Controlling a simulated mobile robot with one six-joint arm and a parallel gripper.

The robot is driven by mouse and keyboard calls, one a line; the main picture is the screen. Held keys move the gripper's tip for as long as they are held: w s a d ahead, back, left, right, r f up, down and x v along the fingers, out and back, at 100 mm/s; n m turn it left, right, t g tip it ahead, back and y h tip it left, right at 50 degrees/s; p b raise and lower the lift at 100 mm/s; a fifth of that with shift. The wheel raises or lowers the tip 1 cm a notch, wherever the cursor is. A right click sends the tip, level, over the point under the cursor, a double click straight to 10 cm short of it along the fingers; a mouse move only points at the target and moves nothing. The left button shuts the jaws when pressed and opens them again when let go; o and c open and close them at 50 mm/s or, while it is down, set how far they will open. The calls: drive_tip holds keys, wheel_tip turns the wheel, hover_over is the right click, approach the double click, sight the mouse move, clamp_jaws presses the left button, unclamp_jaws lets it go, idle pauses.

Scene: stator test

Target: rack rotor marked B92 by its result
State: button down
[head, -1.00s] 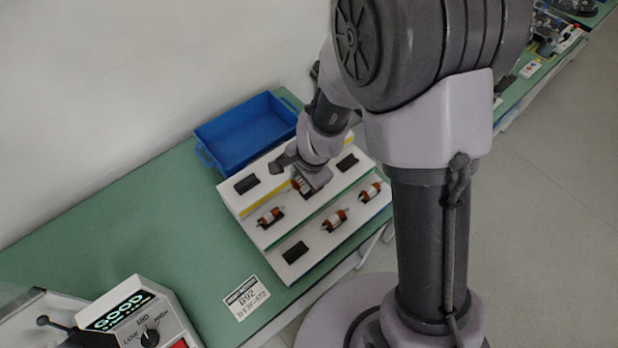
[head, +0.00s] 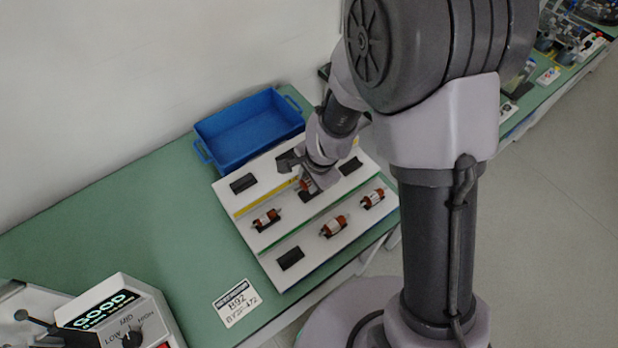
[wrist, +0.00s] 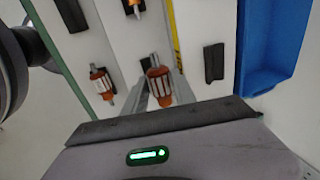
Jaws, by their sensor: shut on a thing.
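My gripper (head: 305,183) is shut on a rotor with an orange-brown core, which also shows between the fingers in the wrist view (wrist: 160,84). It is over the middle of the stepped white rack (head: 319,240). I cannot tell whether the held rotor touches a cradle; its underside is hidden. Other rotors sit in the rack: one at left (head: 266,219) on the middle step, two on the front step (head: 334,226) (head: 372,199). Empty black cradles show at front left (head: 290,257) and back left (head: 243,182). The held rotor's marking is not readable.
A tester (head: 118,318) at lower left shows GOOD on its display. A card (head: 237,303) reading B92 lies on the green bench (head: 130,225). An empty blue bin (head: 250,130) stands behind the rack, against the wall.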

drive_tip(key=shift+f+b, duration=0.6)
drive_tip(key=shift+f, duration=0.25)
drive_tip(key=shift+f, duration=0.1)
drive_tip(key=shift+f+b, duration=0.95)
drive_tip(key=shift+b, duration=0.1)
drive_tip(key=shift+f, duration=0.1)
drive_tip(key=shift+s+f, duration=0.15)
